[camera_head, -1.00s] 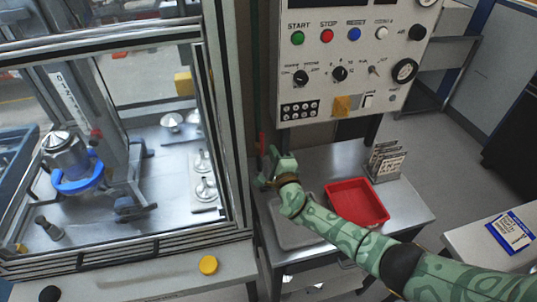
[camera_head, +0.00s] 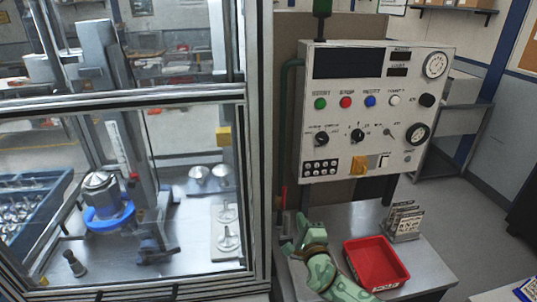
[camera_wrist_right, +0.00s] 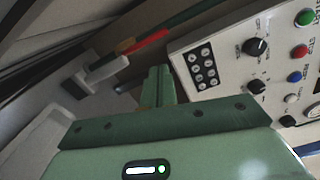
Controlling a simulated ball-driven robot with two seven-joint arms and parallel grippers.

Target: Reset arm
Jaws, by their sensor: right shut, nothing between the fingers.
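My right gripper (camera_head: 297,240) is in the head view, low in the middle, over the left part of the small metal table. It is green, shut and empty. In the right wrist view its fingers (camera_wrist_right: 158,85) are together, with the lower left of the control panel (camera_wrist_right: 230,60) beyond them. In the head view the control panel (camera_head: 340,105) stands above and behind the gripper, with a row of coloured buttons, knobs and dials. The gripper appears apart from the panel. My left gripper is not in view.
A red tray (camera_head: 376,262) sits on the metal table (camera_head: 435,275) right of my right arm. A rack of plates (camera_head: 404,220) stands behind it. The glazed machine enclosure (camera_head: 257,130) rises on the left. A red-handled valve or lever (camera_head: 283,197) is close to the gripper.

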